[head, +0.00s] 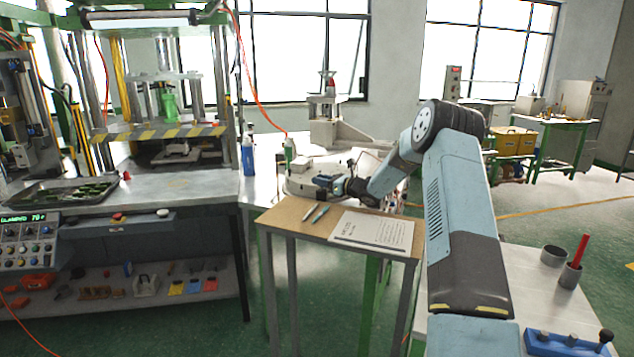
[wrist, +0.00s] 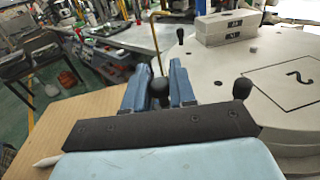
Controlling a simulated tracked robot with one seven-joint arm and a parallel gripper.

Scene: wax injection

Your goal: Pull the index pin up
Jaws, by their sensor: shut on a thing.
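The index pin (wrist: 160,88) shows in the wrist view as a dark rounded knob at the edge of the light grey round table (wrist: 292,112). My gripper (wrist: 158,80) is shut on this knob, with one blue finger on each side of it. The pin's lower part is hidden behind my gripper's dark plate. In the head view my gripper (head: 326,181) is at the front edge of the round table, above the far side of a small wooden stand. The pin is too small and too covered to make out there.
The wooden stand (head: 283,221) holds a paper sheet (head: 372,232) and pens. Two more dark knobs (wrist: 242,88) and a numbered metal block (wrist: 228,26) are on or by the round table. A press with a striped bar (head: 160,132) stands at left.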

